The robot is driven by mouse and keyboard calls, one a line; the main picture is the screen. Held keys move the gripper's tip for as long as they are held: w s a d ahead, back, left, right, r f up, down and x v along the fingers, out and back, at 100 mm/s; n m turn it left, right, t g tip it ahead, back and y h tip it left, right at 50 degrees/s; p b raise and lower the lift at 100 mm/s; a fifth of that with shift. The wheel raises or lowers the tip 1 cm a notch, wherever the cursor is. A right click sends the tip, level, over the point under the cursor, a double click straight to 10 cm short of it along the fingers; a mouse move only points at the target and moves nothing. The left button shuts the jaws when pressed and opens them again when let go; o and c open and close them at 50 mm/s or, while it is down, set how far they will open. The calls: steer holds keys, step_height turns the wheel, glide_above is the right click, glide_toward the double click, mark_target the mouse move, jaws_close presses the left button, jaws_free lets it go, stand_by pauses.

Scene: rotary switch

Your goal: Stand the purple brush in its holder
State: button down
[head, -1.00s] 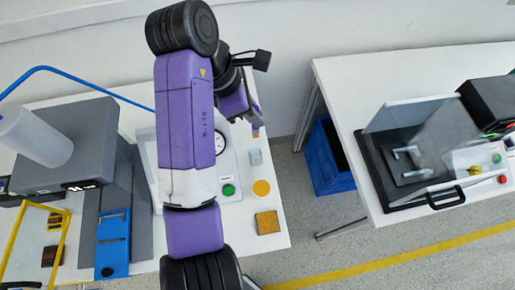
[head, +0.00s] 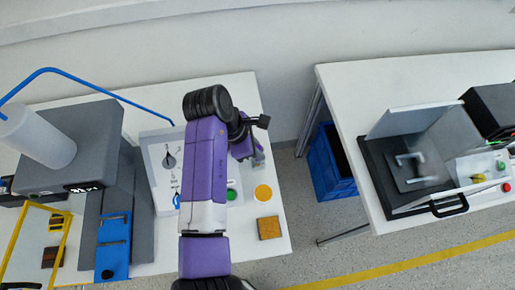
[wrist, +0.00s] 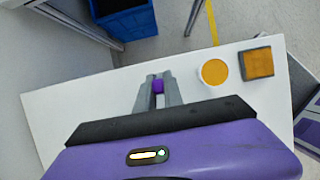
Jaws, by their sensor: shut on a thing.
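My gripper (head: 257,157) is at the right part of the left white table, beyond the round orange-topped pot. In the wrist view its grey fingers (wrist: 158,92) are shut on the purple brush (wrist: 157,86). Only a small purple part of the brush shows between the fingertips; its lower end is hidden. I cannot clearly make out the holder now; a small grey block seen there earlier is covered by my gripper. I cannot tell whether the brush touches it.
The round orange-topped pot (head: 262,193) and an orange-brown square block (head: 269,228) stand near the table's right edge. A white panel with a dark rotary knob (head: 169,160) and green button (head: 231,195) lies left, partly behind my arm. A blue bin (head: 333,165) stands between the tables.

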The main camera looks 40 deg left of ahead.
steer(key=shift+f, duration=0.15)
steer(key=c, duration=1.5)
jaws_free()
steer(key=shift+o, duration=0.2)
steer(key=b+v, duration=0.1)
steer(key=v, duration=1.1)
